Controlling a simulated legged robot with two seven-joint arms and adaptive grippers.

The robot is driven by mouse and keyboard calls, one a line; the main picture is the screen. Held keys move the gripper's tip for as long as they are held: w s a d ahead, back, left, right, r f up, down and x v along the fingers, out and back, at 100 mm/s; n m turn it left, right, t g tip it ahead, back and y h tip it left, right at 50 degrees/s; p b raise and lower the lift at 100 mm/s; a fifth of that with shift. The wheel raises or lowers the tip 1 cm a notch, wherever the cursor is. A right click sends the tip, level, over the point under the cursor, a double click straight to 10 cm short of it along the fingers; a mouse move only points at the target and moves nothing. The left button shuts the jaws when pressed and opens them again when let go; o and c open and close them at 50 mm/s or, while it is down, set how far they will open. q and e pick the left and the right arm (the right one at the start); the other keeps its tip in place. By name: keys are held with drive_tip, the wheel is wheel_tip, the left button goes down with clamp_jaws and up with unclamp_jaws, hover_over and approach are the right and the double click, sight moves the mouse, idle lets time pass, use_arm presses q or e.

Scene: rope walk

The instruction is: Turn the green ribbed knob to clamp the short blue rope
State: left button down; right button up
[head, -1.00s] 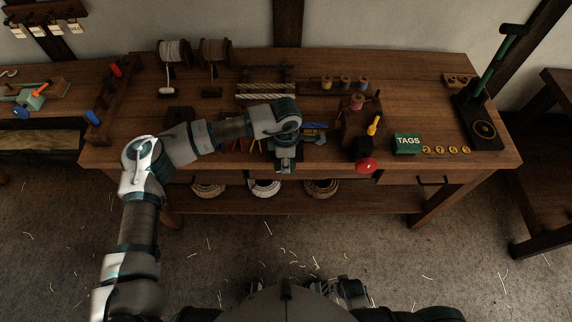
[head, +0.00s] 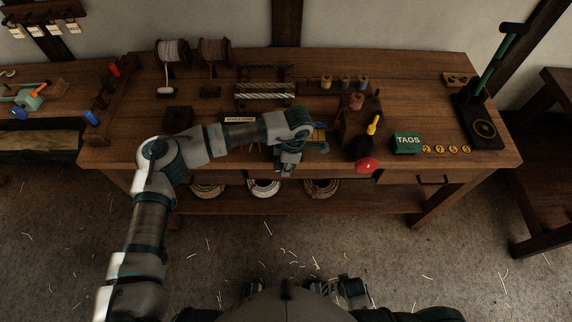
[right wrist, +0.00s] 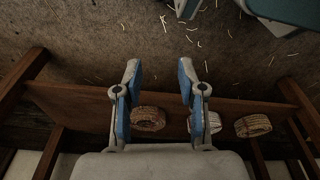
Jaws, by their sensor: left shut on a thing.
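My left gripper (head: 287,166) is at the front edge of the workbench (head: 225,165), pointing down, with my forearm reaching over the bench top. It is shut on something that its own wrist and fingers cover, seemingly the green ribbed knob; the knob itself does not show. A small bit of blue and yellow (head: 318,138) shows just right of the wrist. I cannot make out the short blue rope clearly. My right gripper (right wrist: 160,82) is open and empty in the right wrist view, its two blue-padded fingers apart.
A wooden block with a red ball-ended handle (head: 367,165) and a yellow-handled tool (head: 373,124) stands close to the right of my left gripper. The green TAGS box (head: 407,143) is farther right. Rope spools (head: 173,52) stand behind. Rope coils (head: 264,188) lie below.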

use_arm(q)
drive_tip(key=shift+y, duration=1)
drive_tip(key=c, duration=1.2)
unclamp_jaws()
drive_tip(key=shift+w, duration=0.1)
drive_tip(key=shift+c, duration=0.2)
use_arm(e)
drive_tip(key=shift+w+a+r, duration=0.1)
drive_tip(key=shift+w+r, duration=0.35)
drive_tip(key=shift+r, duration=0.4)
use_arm(q)
drive_tip(key=v, duration=1.2)
drive_tip(key=shift+f, duration=0.1)
